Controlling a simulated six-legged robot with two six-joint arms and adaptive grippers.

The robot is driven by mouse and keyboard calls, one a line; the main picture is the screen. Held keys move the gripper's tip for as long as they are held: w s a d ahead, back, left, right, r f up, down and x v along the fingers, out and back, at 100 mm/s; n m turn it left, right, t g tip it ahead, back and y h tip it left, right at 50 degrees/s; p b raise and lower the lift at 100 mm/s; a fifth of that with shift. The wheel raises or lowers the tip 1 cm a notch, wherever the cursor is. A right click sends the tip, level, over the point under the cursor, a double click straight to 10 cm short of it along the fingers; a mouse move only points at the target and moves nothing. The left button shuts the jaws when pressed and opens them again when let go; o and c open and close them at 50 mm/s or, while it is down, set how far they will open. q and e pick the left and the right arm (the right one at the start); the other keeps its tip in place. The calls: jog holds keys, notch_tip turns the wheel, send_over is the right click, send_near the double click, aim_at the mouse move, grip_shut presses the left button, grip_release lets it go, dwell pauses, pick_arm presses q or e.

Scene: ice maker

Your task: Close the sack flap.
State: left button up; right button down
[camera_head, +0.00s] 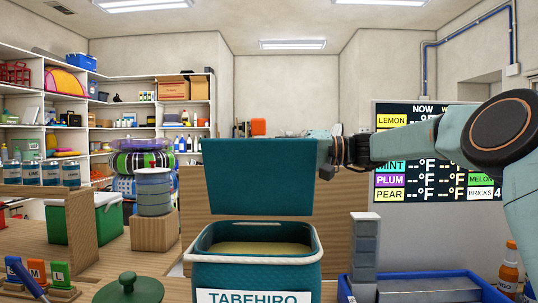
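The teal sack (258,278) stands at the front middle with a "TABEHIRO" label on its front. Its top is open and shows a tan content (262,247). The sack flap (260,178), a flat teal panel, stands upright above the back of the opening. My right arm comes in from the right, and my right gripper (325,155) is at the flap's upper right edge. Its fingertips are small and partly hidden by the flap, so I cannot tell whether they grip it. My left gripper is not in view.
A grey block stack (365,250) and a blue tray (425,280) stand right of the sack, near an orange bottle (509,265). A green round lid (128,287) lies at the left front. A blue-grey canister (154,192) stands on a wooden block (154,229).

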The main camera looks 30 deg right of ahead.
jog(key=shift+f, duration=0.1)
jog(key=c, duration=1.4)
grip_release()
jog(key=shift+w, duration=0.2)
jog(key=shift+s, duration=0.2)
jog(key=shift+s+d, duration=0.1)
jog(key=shift+d, duration=0.2)
jog(key=v, duration=1.1)
jog(key=shift+s+d, duration=0.15)
